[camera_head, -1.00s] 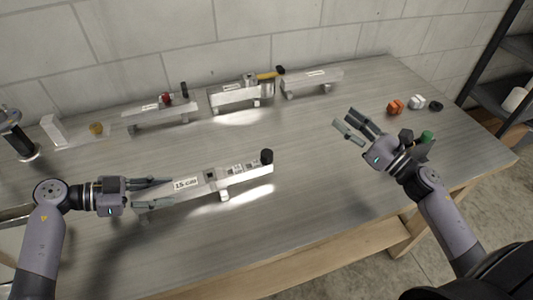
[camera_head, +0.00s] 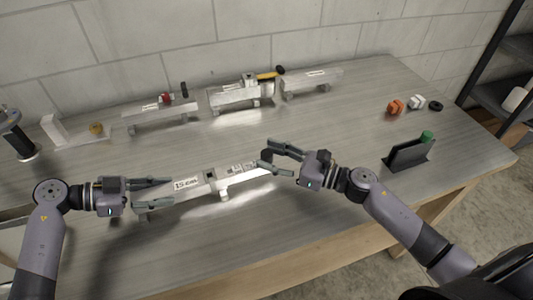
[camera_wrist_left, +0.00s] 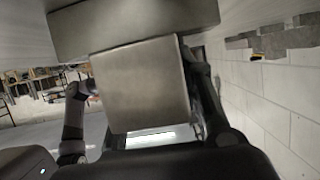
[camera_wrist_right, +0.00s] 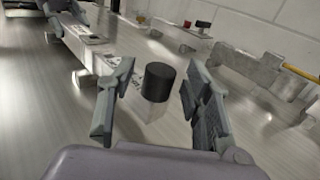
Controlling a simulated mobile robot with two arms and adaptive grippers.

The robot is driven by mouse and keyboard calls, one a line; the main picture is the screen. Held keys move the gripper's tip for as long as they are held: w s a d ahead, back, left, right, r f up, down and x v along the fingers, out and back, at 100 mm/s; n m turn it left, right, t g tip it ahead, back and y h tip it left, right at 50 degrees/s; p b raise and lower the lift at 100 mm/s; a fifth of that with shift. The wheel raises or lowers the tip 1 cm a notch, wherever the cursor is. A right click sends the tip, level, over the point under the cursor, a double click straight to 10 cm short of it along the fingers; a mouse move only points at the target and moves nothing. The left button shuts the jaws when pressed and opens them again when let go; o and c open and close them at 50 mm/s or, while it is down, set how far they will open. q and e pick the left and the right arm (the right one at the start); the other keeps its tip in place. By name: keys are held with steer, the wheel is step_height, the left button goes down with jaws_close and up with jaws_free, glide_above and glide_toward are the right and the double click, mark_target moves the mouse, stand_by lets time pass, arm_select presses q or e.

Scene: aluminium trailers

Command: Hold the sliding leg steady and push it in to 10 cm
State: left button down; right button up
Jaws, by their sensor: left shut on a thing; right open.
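The sliding leg assembly (camera_head: 203,186) is a long pale metal bar lying across the front middle of the table, with a label that seems to read 15 cm. My left gripper (camera_head: 150,193) is shut on its left end; in the left wrist view the metal block (camera_wrist_left: 145,85) sits between the fingers. A black cylindrical cap (camera_wrist_right: 158,82) is on the bar's right end; in the head view my right fingers hide it. My right gripper (camera_head: 275,157) is open at that end. In the right wrist view its fingers stand on both sides of the cap, with gaps.
Several similar metal fixtures (camera_head: 240,96) stand along the back, one with a yellow-handled tool (camera_head: 268,74). A dark holder (camera_head: 408,154) with a green-topped item stands at right. Orange (camera_head: 395,107) and white (camera_head: 416,102) parts lie behind it. The table's front right is clear.

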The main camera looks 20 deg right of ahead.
steer(key=shift+x, duration=0.8)
steer(key=shift+c, duration=0.2)
jaws_close()
